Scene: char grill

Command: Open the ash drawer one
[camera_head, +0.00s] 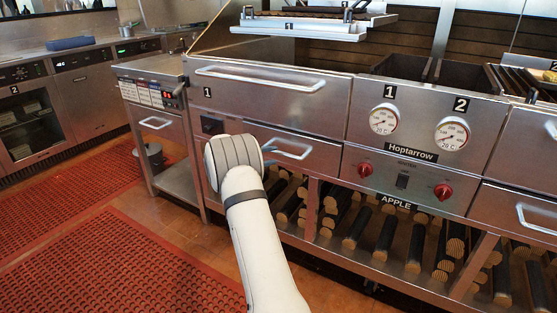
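The steel grill unit has a wide upper drawer front (265,98) marked "1" with a long bar handle (262,73); it looks shut. Below it is a narrower lower drawer front (320,156) with a bent bar handle (290,152). No label reading ash drawer is legible, so I cannot tell by name which front it is. My white arm rises from the bottom, and its grey ribbed joint stands in front of the lower drawer's left part. My gripper is not visible, hidden behind the arm, and I cannot see whether it touches the handle.
Logs (385,235) lie on the rack below. Gauges (383,118) and red knobs (365,169) are on the panel at right. A side cabinet (158,122) and a grey bucket (151,158) stand left. Red floor mats (115,265) cover open floor at left.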

